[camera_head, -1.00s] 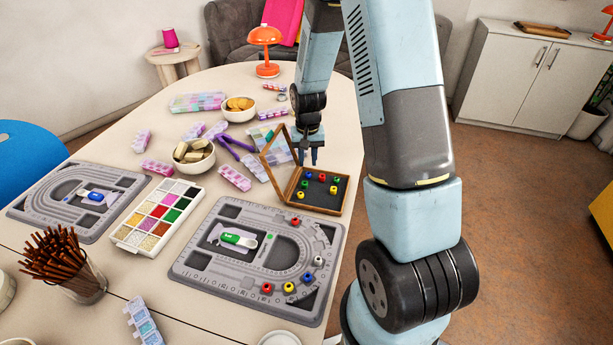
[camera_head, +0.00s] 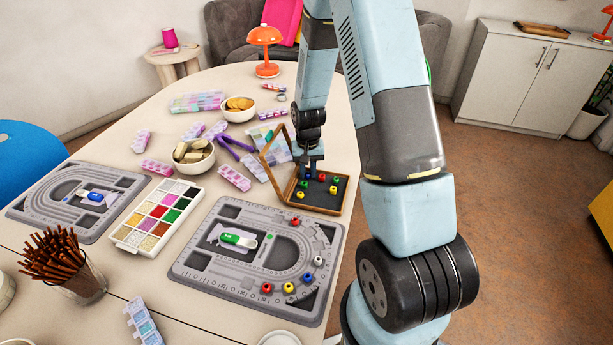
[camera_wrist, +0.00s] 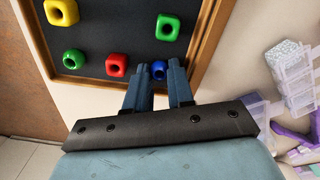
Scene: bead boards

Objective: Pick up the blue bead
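The blue bead (camera_wrist: 159,70) lies on the dark floor of an open wooden box (camera_wrist: 213,42), near its wall, in the wrist view. My gripper (camera_wrist: 160,75) is open, with its two fingertips apart on either side of the bead in the picture. Whether they reach down to its height is unclear. In the head view my gripper (camera_head: 311,171) is low over the back left part of the box (camera_head: 318,209) and hides most or all of the blue bead there.
A red bead (camera_wrist: 117,65) lies close beside the blue bead; green (camera_wrist: 167,27) and yellow beads share the box. The raised lid (camera_head: 268,158) stands left of my gripper. A grey bead board (camera_head: 190,268) in front holds loose beads, including another blue one (camera_head: 307,278).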

